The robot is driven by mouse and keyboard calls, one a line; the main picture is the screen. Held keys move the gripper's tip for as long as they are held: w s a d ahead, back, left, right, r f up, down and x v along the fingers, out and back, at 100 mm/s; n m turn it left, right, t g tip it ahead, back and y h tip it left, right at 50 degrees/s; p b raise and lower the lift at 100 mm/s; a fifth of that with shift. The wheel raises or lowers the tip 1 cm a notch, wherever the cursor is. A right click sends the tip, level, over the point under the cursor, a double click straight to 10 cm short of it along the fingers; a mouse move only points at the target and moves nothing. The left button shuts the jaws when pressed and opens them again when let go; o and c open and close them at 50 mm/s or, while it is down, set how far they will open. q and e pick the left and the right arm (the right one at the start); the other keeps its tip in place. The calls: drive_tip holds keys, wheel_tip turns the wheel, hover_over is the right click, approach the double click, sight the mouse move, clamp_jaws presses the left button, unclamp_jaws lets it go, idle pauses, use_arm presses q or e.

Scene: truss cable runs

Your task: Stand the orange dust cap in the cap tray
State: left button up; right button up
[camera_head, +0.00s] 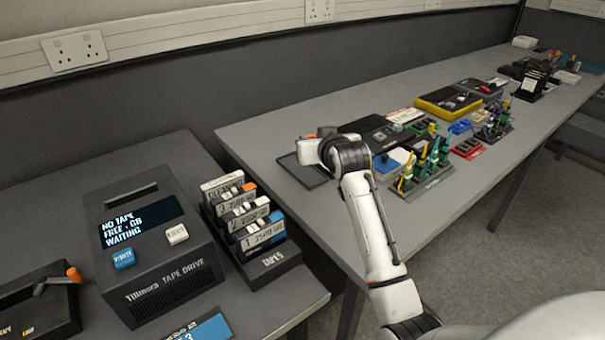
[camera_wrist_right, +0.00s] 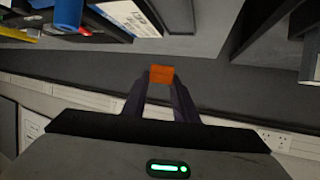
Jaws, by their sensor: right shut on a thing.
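My right gripper (camera_wrist_right: 161,92) is shut on the orange dust cap (camera_wrist_right: 161,74), which shows as a small orange block between the fingertips in the wrist view. In the head view my right arm reaches over the long grey table, and its wrist hides most of the gripper. A small orange patch (camera_head: 309,136) shows just beyond the wrist, likely the cap. A flat dark tray-like square (camera_head: 312,181) lies partly under the gripper at the table's left end. I cannot tell whether it is the cap tray. My left gripper is not in view.
Right of my wrist stand a rack of green and yellow connectors (camera_head: 424,184), a yellow-edged case (camera_head: 447,103) and a red tray (camera_head: 467,148). On the nearer table are a tape drive (camera_head: 150,245) and a tape rack (camera_head: 272,262). A gap separates the tables.

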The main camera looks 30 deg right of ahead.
sight(314, 182)
drive_tip(key=f, duration=1)
drive_tip(key=shift+d+b, duration=0.2)
drive_tip(key=shift+b, duration=0.2)
drive_tip(key=shift+f, duration=0.2)
drive_tip(key=o, duration=0.7)
drive_tip(key=shift+d+r, duration=0.1)
drive_tip(key=shift+r, duration=0.15)
drive_tip(key=p+v, duration=0.1)
drive_tip(key=v, duration=1.1)
